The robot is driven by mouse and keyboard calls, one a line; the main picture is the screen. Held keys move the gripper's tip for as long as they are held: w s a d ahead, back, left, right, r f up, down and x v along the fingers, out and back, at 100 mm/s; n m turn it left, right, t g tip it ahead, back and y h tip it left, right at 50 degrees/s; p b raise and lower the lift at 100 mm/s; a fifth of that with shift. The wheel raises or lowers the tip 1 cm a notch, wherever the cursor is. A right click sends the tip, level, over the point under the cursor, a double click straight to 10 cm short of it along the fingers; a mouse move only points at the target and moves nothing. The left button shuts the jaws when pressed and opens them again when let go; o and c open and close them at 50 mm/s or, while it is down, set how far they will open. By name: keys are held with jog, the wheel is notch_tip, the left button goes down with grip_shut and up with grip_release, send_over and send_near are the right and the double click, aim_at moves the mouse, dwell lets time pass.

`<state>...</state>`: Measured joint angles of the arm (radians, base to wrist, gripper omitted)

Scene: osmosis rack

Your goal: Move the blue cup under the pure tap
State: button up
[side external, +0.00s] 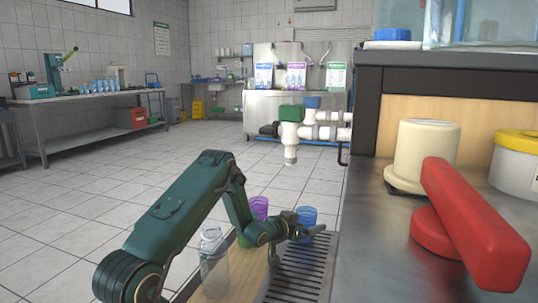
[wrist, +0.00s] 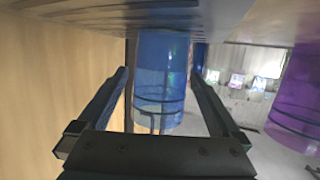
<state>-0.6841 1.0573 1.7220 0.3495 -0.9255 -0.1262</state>
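The blue cup (side external: 307,214) stands upright at the far end of the slatted drain tray (side external: 290,283). My gripper (side external: 312,232) is at the cup's lower part. In the wrist view the blue cup (wrist: 162,80) lies between the two fingers of my gripper (wrist: 159,75), with a small gap visible beside the left finger. The fingers look open around the cup, not closed on it. White piping with a green-handled tap (side external: 291,113) and a blue handle (side external: 312,101) hangs above and beyond the cup. I cannot read which tap is pure.
A purple cup (side external: 259,206), a green cup (side external: 244,238) and a clear bottle (side external: 214,265) stand left of the tray. The purple cup also shows in the wrist view (wrist: 297,100). A metal counter at right holds a red handle (side external: 470,220) and a cream knob (side external: 425,150).

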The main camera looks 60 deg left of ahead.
aim_at(300, 220)
jog(key=shift+r, duration=0.2)
jog(key=shift+s+d+r, duration=0.15)
jog(key=shift+s+d, duration=0.05)
jog(key=shift+s, duration=0.4)
jog(key=shift+s+d+r, duration=0.35)
jog(key=shift+s+r, duration=0.35)
jog(key=shift+s, duration=0.05)
jog(key=shift+r, duration=3.1)
